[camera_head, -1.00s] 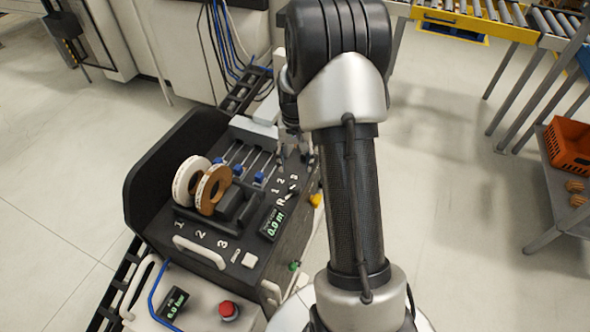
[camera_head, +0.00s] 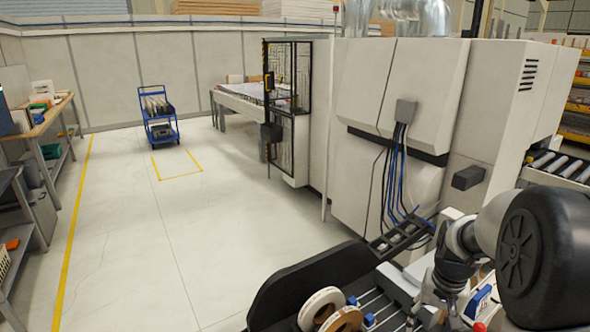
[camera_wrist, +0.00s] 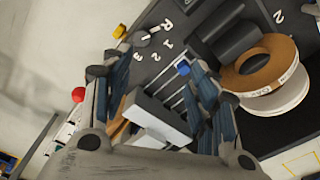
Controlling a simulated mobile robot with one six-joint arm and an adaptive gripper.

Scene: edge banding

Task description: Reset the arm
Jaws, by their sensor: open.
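My gripper (camera_head: 438,303) hangs over the banding station at the lower right of the head view, partly cut off by the frame. In the wrist view my gripper (camera_wrist: 158,80) is open, with its two fingers spread apart and nothing seen held between them. A white roll (camera_head: 320,308) and a brown roll (camera_head: 344,321) of edge band stand on the black panel, left of my gripper. In the wrist view the brown roll (camera_wrist: 262,66) and white roll (camera_wrist: 285,98) are at the right, clear of the fingers.
The wrist view shows a selector knob (camera_wrist: 142,40), a red button (camera_wrist: 78,95) and a white block (camera_wrist: 155,118) close below my gripper. A large pale machine (camera_head: 395,85) stands behind. A blue cart (camera_head: 158,115) is far left. Open floor (camera_head: 215,220) lies left of the station.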

